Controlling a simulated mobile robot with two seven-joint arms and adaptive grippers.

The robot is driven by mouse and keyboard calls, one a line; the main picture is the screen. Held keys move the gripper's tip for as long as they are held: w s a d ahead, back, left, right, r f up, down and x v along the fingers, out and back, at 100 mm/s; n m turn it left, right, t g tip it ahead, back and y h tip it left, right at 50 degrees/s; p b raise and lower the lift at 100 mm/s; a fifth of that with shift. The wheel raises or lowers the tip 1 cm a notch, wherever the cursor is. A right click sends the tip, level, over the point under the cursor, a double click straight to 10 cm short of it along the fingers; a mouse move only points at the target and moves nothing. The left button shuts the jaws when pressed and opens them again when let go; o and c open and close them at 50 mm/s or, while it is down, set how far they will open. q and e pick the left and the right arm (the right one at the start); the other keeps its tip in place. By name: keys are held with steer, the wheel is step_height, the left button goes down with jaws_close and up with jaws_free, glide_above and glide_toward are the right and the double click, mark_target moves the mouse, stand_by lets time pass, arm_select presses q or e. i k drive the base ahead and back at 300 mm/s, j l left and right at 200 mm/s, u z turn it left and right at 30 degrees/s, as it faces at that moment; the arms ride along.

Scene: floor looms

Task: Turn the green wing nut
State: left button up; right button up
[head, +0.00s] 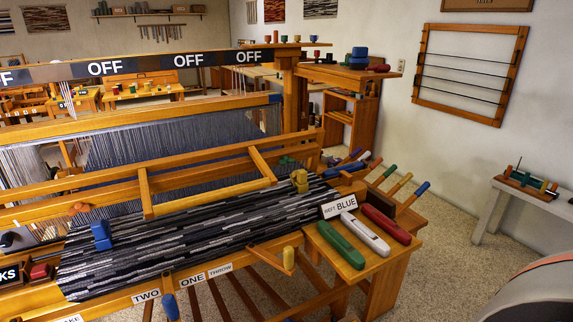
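A small green piece (287,163), which looks like the green wing nut, sits near the right end of the loom (200,164), behind the wooden crossbar. It is small and partly hard to make out, so its turn angle cannot be read. No gripper is clearly in view. A small grey and dark shape (15,239) shows at the left edge, and I cannot tell what it is.
Striped dark cloth (190,240) lies across the loom's front. Green (340,244), white (365,233) and red (386,224) shuttles lie on the right bench. Coloured-handled levers (400,184) stick up behind them.

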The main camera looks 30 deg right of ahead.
mark_target(285, 160)
steer(key=l+z, duration=0.1)
steer(key=l, duration=0.25)
steer(key=i+l+z, duration=0.1)
steer(key=l, duration=0.2)
steer(key=i+l+z, duration=0.15)
steer(key=l, duration=0.2)
steer(key=i+l+z, duration=0.1)
steer(key=l, duration=0.2)
